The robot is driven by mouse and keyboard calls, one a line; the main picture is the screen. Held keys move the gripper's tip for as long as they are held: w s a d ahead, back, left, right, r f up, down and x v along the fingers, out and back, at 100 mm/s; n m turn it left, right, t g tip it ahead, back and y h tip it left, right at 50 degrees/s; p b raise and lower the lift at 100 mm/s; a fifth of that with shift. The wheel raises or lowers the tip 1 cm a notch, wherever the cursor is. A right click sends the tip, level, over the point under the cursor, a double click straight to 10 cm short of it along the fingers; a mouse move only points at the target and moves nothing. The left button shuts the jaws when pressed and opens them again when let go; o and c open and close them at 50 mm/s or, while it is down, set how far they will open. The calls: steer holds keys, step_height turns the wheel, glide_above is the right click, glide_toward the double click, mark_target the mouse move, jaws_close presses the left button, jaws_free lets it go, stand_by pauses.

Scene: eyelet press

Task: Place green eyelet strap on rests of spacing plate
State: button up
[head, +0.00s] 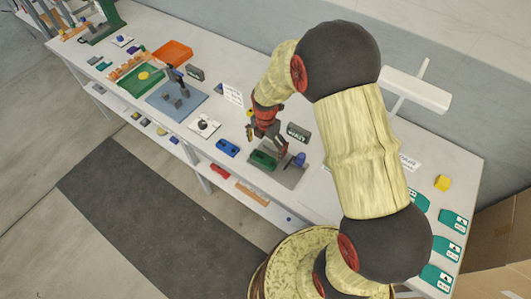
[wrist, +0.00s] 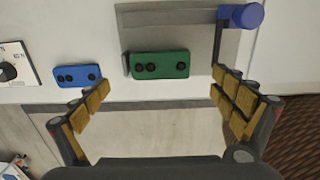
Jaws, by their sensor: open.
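The green eyelet strap (wrist: 160,65) has three dark round eyelets, two near its left end and one at its right. It lies on the grey spacing plate (wrist: 165,19), near the plate's front edge; in the head view the strap (head: 263,160) is on the same plate (head: 289,178). A dark upright piece stands at the strap's left end. The rests under the strap are hidden, so I cannot tell how it sits on them. My gripper (wrist: 160,92) is open and empty, its fingers apart from the strap; the gripper (head: 267,142) also shows just behind the strap in the head view.
A blue knob (wrist: 242,15) on a dark arm stands at the plate's right. A blue strap (wrist: 78,76) lies on the table left of the plate, beside a white dial card (wrist: 15,66). A lower shelf (head: 262,207) shows below the table's front edge.

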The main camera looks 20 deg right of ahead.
steer(key=s+r+m+t, duration=0.1)
steer(key=s+r+m, duration=0.25)
steer(key=r, duration=0.55)
steer(key=s+r+m+t, duration=0.1)
steer(key=s+r+m, duration=0.1)
steer(key=r+m, duration=0.45)
steer(key=s+r+m+t, duration=0.1)
steer(key=s+r+m, duration=0.15)
steer(key=r, duration=0.75)
steer(key=s+r+m+t, duration=0.2)
steer(key=s+r+m, duration=0.6)
steer(key=s+m, duration=0.4)
steer(key=shift+s+m+t, duration=0.3)
steer(key=shift+s+m, duration=0.05)
steer(key=shift+s, duration=0.7)
